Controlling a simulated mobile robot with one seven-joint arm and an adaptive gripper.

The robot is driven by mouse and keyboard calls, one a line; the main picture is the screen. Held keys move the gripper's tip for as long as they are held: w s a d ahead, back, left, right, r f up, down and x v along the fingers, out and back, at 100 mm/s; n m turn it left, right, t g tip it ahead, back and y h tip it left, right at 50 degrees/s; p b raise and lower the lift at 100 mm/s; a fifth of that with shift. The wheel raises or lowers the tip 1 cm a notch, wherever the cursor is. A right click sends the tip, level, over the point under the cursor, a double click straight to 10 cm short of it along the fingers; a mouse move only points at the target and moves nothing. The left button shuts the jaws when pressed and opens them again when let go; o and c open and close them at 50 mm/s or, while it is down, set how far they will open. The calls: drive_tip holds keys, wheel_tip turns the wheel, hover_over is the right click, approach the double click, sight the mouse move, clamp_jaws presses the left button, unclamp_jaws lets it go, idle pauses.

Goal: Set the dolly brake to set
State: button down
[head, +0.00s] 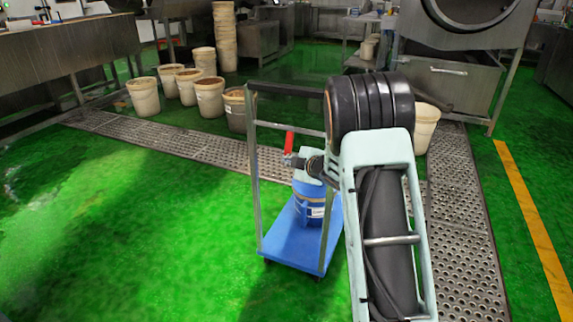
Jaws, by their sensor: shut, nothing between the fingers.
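The dolly (292,240) has a blue platform and a tall grey metal frame, and stands on the green floor near the middle of the head view. A red lever-like part (289,142) stands nearly upright inside the outline of the frame; I take it for the brake lever, but its mounting is hidden. My gripper (293,160) is small and grey, just below the red part. It looks shut, with nothing seen between the fingers. I cannot tell whether it touches the red part. My arm hides the right side of the dolly.
A blue container (312,212) with a white label is on the platform. Several pale tubs (144,97) and a tall bucket stack (225,38) stand behind, left. A metal grating (160,142) crosses the floor. A large steel machine (450,85) stands back right. Green floor at left is clear.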

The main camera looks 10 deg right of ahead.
drive_tip(key=shift+w+d+f, duration=0.45)
drive_tip(key=shift+w, duration=0.2)
drive_tip(key=shift+w+d+f, duration=0.4)
drive_tip(key=shift+w, duration=0.25)
